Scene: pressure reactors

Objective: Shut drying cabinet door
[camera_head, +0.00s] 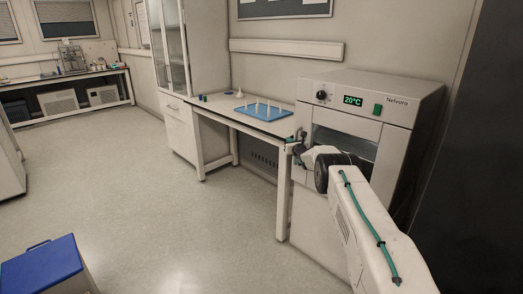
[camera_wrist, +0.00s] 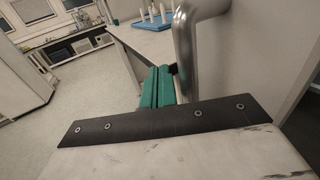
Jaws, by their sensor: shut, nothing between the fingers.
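The drying cabinet (camera_head: 372,92) stands at the right in the head view, with a dial, a green button and a display reading 20°C. Below its control panel a glassy or open front area (camera_head: 345,145) shows. My arm hides much of the front, so I cannot tell how far the door stands open. My gripper (camera_head: 297,141) is at the left edge of the cabinet front. In the wrist view my gripper's green fingers (camera_wrist: 164,74) are together and empty. A curved metal handle (camera_wrist: 187,50) is close to their right, in front of a pale panel (camera_wrist: 262,60). Contact is unclear.
A white table (camera_head: 240,113) left of the cabinet bears a blue pegged tray (camera_head: 263,110). A tall glass-fronted cupboard (camera_head: 172,55) stands beyond it. A blue-lidded box (camera_head: 45,270) is on the floor at lower left. The middle floor is clear. A dark surface is at far right.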

